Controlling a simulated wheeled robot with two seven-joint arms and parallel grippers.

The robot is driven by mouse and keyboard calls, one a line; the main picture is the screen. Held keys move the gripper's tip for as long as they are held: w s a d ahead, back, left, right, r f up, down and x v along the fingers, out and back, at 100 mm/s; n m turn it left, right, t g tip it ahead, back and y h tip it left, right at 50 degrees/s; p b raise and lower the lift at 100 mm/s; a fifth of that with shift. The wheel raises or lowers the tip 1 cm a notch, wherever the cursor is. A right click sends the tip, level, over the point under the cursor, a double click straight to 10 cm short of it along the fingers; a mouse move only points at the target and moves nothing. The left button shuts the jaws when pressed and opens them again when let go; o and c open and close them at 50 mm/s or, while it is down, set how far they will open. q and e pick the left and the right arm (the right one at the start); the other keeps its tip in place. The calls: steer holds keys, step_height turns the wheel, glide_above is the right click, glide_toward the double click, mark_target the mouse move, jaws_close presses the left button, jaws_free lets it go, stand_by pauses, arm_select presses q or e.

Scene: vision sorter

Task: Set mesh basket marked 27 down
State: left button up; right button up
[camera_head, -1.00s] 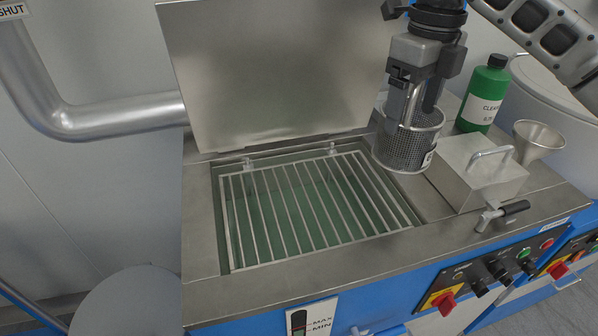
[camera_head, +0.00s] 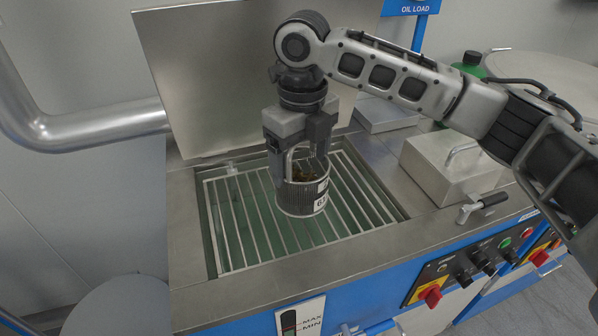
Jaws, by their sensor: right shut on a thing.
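A small round mesh basket (camera_head: 304,200) with dark, brownish contents is over the middle of the open tank. A white label on its right side is too small to read surely; I cannot confirm 27. My right gripper (camera_head: 297,158) points down and is shut on the basket, by its upright handle. The basket looks upright. Below it is the slatted metal rack (camera_head: 247,216) over green liquid; I cannot tell if the basket touches it. My left gripper is not in view.
The raised lid (camera_head: 205,85) stands behind the tank. A metal box with a handle (camera_head: 450,170) sits on the right deck, and a green bottle (camera_head: 468,65) is partly hidden behind my arm. The rack is clear left and right of the basket.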

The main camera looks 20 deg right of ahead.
mark_target(299, 175)
steer(key=shift+a+f, duration=0.2)
steer(key=shift+f, duration=1.5)
steer(key=shift+f+p, duration=0.15)
steer(key=shift+p, duration=0.15)
steer(key=o, duration=1.9)
step_height(299, 175, up, 12)
steer(key=shift+r+b, duration=0.1)
steer(key=shift+b, duration=0.25)
